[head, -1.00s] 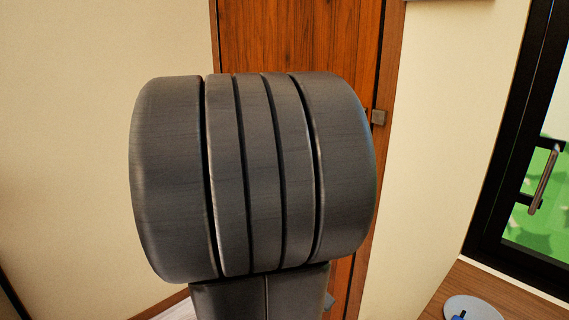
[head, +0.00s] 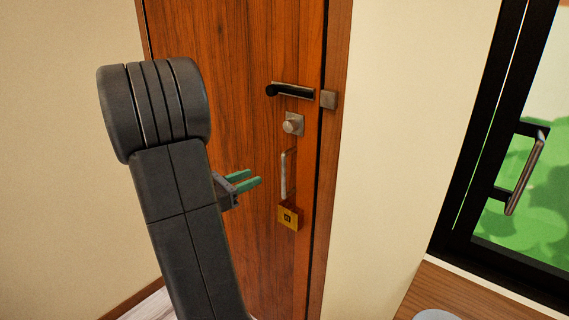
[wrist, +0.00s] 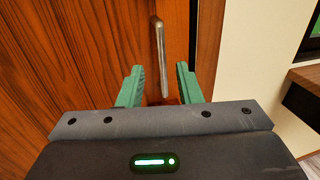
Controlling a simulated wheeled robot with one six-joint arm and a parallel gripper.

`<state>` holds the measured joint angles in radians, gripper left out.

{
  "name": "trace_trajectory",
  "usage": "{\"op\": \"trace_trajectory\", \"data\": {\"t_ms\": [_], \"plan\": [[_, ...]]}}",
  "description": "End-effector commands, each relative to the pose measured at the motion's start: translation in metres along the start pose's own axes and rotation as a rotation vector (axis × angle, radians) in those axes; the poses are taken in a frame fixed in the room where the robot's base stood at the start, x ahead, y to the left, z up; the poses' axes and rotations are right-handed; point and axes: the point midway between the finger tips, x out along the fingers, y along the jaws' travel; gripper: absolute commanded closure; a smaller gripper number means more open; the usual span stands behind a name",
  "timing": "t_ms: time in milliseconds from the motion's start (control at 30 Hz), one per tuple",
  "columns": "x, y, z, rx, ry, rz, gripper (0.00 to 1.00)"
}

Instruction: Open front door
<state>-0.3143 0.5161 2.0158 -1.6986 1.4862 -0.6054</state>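The wooden front door (head: 230,70) stands shut in its frame in the head view. On its right side, from top to bottom, are a dark lever handle (head: 290,91), a round knob on a square plate (head: 292,124), a vertical metal pull handle (head: 288,175) and a yellow padlock-like piece (head: 289,217). My gripper (head: 246,182) is open and empty, its green fingers pointing at the door, left of the pull handle. In the wrist view the pull handle (wrist: 160,55) rises ahead, between the open fingers (wrist: 158,85) in the picture. The fingers do not appear to touch it.
A metal latch block (head: 329,99) sits on the right door frame. Cream walls stand on both sides. At right is a black-framed glass door or window (head: 470,130) with its own handle (head: 524,175). A wooden surface (head: 450,290) with a round grey object (head: 436,314) is at lower right.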

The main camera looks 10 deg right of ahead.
Motion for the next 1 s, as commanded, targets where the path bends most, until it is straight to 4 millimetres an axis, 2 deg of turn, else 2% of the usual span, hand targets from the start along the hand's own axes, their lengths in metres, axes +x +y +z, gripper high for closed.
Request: {"op": "trace_trajectory", "data": {"t_ms": [600, 800, 1000], "plan": [[0.097, -0.002, 0.0, 0.001, 0.003, -0.005, 0.68], [0.116, -0.001, -0.001, 0.001, 0.004, -0.003, 0.68], [0.121, -0.001, -0.001, 0.001, 0.003, -0.001, 0.68]]}}
